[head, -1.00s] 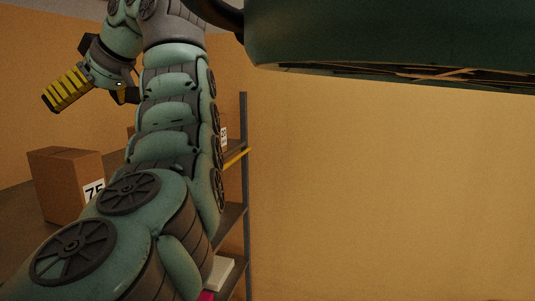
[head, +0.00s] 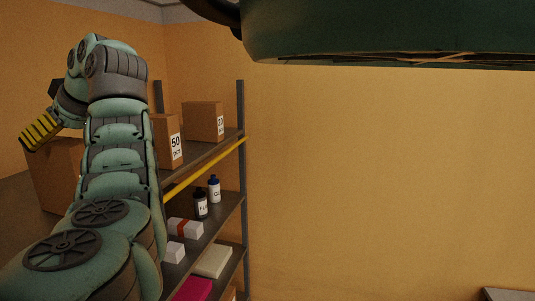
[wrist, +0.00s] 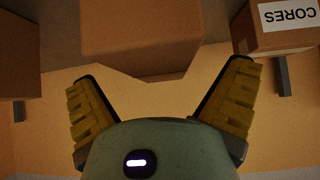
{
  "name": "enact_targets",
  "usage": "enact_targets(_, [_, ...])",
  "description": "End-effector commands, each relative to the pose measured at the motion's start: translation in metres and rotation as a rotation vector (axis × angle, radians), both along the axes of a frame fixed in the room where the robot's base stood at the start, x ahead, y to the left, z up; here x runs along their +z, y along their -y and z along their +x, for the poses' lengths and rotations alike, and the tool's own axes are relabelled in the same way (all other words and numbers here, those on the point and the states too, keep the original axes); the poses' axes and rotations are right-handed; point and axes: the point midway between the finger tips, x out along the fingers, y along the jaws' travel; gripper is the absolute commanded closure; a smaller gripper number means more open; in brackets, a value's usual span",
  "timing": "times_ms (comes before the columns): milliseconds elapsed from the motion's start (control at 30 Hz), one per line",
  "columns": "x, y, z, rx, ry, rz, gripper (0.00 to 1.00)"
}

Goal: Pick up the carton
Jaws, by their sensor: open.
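My gripper (head: 36,134) is at the upper left of the head view, close to a plain brown carton (head: 58,165) on the top shelf. Part of that carton is hidden behind my gripper and arm. In the wrist view my gripper (wrist: 162,74) has its two yellow fingers spread wide and empty.
A carton labelled CORES (wrist: 285,25) is beyond the right finger. Two cartons marked 50 (head: 167,145) (head: 203,120) stand on the upper shelf (head: 215,148), edged with a yellow bar (head: 205,168). Lower shelves hold bottles (head: 201,205) and small boxes (head: 185,228).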

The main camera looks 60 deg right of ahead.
Motion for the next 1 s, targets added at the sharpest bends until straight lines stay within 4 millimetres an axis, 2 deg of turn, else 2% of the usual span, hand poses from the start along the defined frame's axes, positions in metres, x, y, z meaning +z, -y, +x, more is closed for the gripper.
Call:
enact_targets(200, [-0.019, -0.004, 0.017, -0.004, -0.001, 0.0, 0.0])
enact_targets(467, [-0.02, -0.003, 0.019, -0.007, 0.002, -0.002, 0.0])
enact_targets(1000, [-0.021, -0.004, 0.019, -0.006, 0.0, -0.001, 0.54])
